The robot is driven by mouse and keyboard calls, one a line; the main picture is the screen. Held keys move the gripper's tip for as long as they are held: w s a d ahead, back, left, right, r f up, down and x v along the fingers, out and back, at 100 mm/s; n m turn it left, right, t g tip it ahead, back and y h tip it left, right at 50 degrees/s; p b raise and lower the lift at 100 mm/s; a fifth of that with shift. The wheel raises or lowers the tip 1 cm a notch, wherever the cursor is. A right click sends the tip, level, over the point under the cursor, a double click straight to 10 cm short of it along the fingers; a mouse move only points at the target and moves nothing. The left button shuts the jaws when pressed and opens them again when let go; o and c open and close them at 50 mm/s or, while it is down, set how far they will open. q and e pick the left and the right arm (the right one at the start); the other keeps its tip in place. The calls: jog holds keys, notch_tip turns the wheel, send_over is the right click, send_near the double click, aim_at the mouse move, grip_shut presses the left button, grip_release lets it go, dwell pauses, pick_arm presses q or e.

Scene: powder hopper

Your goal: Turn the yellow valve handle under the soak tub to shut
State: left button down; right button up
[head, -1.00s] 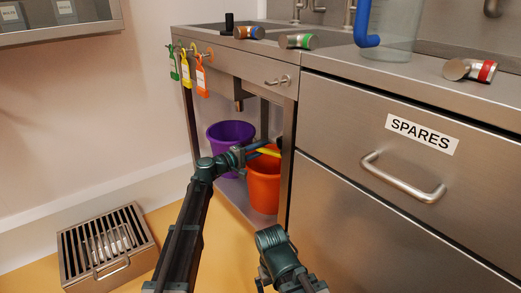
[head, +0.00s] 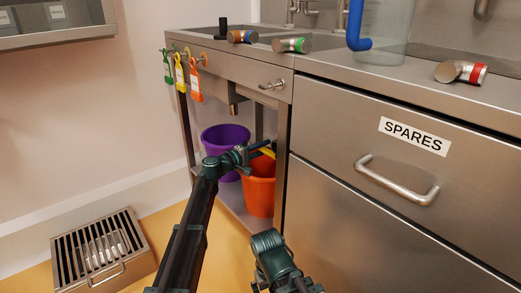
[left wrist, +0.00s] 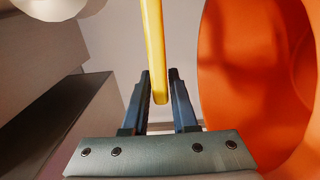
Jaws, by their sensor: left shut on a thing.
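The yellow valve handle (left wrist: 153,45) is a long bar that runs down between the fingers in the left wrist view. The valve body is hidden in the head view. My right arm shows at the bottom, but its gripper is out of sight.
An orange bucket (head: 259,192) stands close beside my left gripper, with a purple bucket (head: 222,135) behind. The cabinet with the SPARES drawer (head: 400,150) is to the right. A slotted metal box (head: 100,250) sits on the floor at left. Coloured tags hang on the tub's front.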

pick_arm(q)
jog(key=c, duration=1.2)
grip_release()
jog(key=shift+w+d, duration=0.1)
jog(key=shift+d, duration=0.35)
jog(key=o, duration=0.5)
jog(key=shift+a, duration=0.1)
jog(key=v, duration=0.9)
jog(key=shift+a, duration=0.1)
